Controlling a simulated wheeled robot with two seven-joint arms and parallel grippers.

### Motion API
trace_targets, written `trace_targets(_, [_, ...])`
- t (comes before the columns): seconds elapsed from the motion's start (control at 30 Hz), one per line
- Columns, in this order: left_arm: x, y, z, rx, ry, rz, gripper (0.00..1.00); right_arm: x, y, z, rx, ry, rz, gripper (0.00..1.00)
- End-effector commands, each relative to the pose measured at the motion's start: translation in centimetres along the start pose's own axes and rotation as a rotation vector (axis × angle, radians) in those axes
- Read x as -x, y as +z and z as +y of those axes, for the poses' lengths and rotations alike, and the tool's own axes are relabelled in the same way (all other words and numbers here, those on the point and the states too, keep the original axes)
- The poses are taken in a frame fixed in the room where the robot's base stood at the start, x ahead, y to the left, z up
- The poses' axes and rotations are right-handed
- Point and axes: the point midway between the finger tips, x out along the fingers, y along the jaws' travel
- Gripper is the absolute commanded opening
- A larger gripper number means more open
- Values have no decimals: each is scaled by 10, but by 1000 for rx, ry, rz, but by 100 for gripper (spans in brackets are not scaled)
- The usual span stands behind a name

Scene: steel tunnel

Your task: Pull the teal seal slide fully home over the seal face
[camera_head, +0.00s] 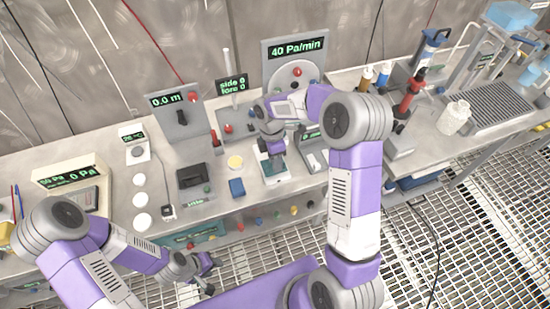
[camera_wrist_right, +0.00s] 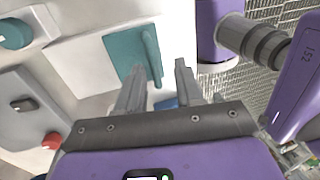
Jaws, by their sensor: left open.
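The teal seal slide (camera_wrist_right: 126,55) shows in the right wrist view as a flat plate with an upright tab, on a pale surface. In the head view a small part of the slide (camera_head: 267,168) shows below my right gripper (camera_head: 271,150). In the wrist view my right gripper (camera_wrist_right: 160,68) has its two fingers apart. The tab lies just past the left fingertip; I cannot tell whether they touch. The seal face cannot be made out. My left gripper (camera_head: 208,272) is open and empty, low in front of the bench.
A panel reading 40 Pa/min (camera_head: 297,47) stands behind my right gripper. A blue block (camera_head: 237,187) and a yellow disc (camera_head: 235,162) lie to the left. Grating floor lies in front.

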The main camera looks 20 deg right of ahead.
Motion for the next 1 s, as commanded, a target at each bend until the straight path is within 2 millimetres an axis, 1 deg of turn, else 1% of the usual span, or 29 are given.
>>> trace_targets(0.27, [0, 0, 0, 0, 0, 0, 43, 2, 0, 1, -1, 4, 1, 36])
trace_targets(0.37, [3, 0, 1, 0, 0, 0, 43, 11, 0, 1, -1, 6, 1, 36])
trace_targets(0.6, [12, 0, 4, 0, 0, 0, 43, 52, 0, 1, -1, 6, 1, 36])
trace_targets(0.7, [14, 1, 5, 0, 0, 0, 43, 65, 0, 1, 0, 5, 1, 36])
trace_targets(0.83, [15, 1, 6, 0, 0, 0, 43, 75, 0, 1, 0, 4, 1, 36])
trace_targets(1.0, [15, 1, 6, 0, 0, 0, 43, 76, 0, 0, 0, 2, 1, 36])
